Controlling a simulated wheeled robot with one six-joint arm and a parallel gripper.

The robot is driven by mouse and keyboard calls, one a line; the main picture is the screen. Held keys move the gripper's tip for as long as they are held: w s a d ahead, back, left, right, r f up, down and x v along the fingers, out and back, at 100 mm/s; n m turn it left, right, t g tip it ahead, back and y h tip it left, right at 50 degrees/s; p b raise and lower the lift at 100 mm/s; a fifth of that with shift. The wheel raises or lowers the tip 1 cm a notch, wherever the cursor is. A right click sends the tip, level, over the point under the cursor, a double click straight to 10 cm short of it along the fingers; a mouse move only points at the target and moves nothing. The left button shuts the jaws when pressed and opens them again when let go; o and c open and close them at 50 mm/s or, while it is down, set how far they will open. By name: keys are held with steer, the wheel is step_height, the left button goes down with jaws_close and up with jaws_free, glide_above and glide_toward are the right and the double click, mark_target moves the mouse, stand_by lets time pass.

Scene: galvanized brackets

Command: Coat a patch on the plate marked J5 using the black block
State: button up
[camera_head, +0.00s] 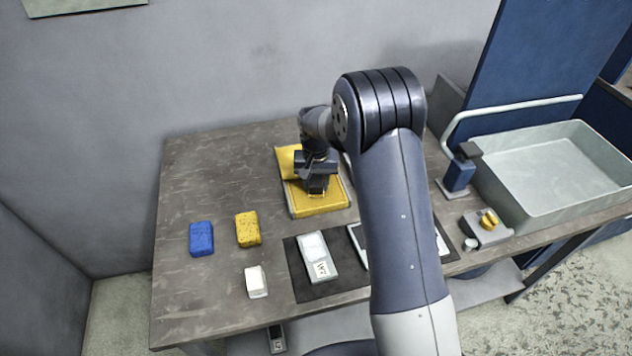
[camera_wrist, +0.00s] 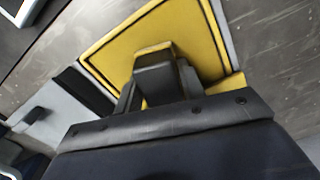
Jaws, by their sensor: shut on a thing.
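My gripper (camera_head: 316,188) is shut on the black block (camera_wrist: 155,80), whose end in the wrist view has a yellowish edge. The block is over the yellow-filled shallow tray (camera_head: 318,207), at its middle; I cannot tell whether it touches the yellow surface. The tray also shows in the wrist view (camera_wrist: 190,30). A pale plate with a small label (camera_head: 317,252) lies on a dark mat (camera_head: 312,292) at the table's front. Another plate (camera_head: 356,232) beside it is partly hidden by my arm. No J5 mark can be read.
A blue block (camera_head: 201,239), a yellow sponge (camera_head: 248,229) and a white block (camera_head: 256,282) lie at the left on the table. A grey basin (camera_head: 560,205) with a rail, a blue fixture (camera_head: 459,174) and a small grey device (camera_head: 484,230) stand at the right.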

mark_target(316, 180)
steer(key=shift+r+p, duration=1.9)
steer(key=shift+r, duration=1.6)
steer(key=shift+f, duration=0.1)
